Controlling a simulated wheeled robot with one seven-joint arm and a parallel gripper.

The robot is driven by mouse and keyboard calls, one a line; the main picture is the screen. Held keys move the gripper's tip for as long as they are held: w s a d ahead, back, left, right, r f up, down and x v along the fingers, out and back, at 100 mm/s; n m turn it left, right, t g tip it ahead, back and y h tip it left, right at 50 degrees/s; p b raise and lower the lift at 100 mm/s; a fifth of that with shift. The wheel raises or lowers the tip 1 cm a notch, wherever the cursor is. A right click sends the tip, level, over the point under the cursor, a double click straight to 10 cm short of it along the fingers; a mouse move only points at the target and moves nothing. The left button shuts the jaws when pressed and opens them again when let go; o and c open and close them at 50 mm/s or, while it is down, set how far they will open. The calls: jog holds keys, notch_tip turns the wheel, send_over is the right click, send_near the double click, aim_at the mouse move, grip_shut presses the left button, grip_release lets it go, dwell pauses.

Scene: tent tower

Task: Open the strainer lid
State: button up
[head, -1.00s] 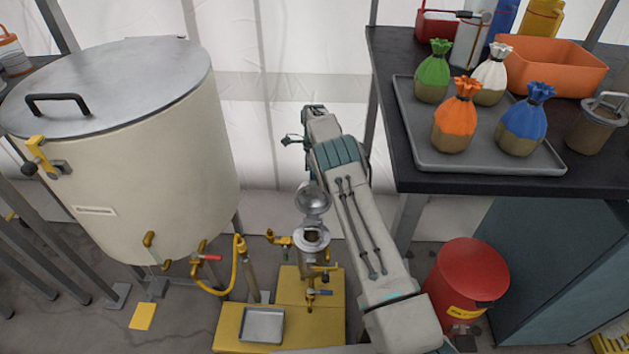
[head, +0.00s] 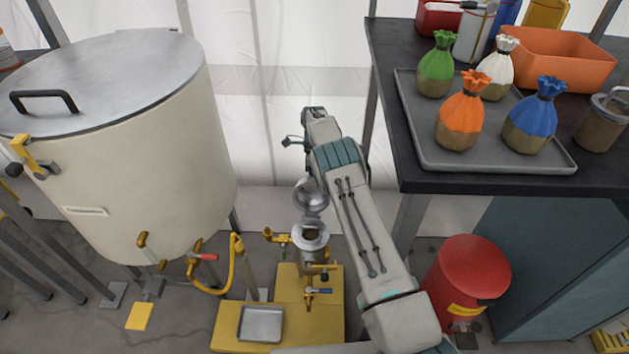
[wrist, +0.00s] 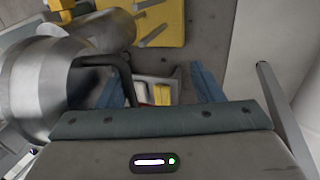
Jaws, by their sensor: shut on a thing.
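The strainer (head: 312,262) is a grey metal pot on a yellow stand. Its round metal lid (head: 311,195) stands raised above the open mouth, tilted up on its back side. In the head view my arm passes just right of the lid and my gripper's fingers are hidden. Large shiny metal round parts fill the left of that view; I cannot tell exactly where lid and pot meet.
A large cream tank (head: 140,160) with brass valves and a yellow hose stands at left. A small metal tray (head: 261,323) lies on the yellow base. At right are a dark table (head: 395,100) with several tied bags and a red bin (head: 468,285).

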jog(key=shift+w+a+r, duration=0.1)
jog(key=shift+a+r, duration=0.25)
jog(key=shift+r, duration=0.35)
jog(key=shift+c, duration=1.2)
jog(key=p+v, duration=0.1)
jog(key=v, duration=0.6)
jog(key=shift+p, duration=0.3)
jog(key=shift+b+x, duration=0.35)
jog(key=shift+x, duration=1.25)
jog(key=shift+r, duration=0.15)
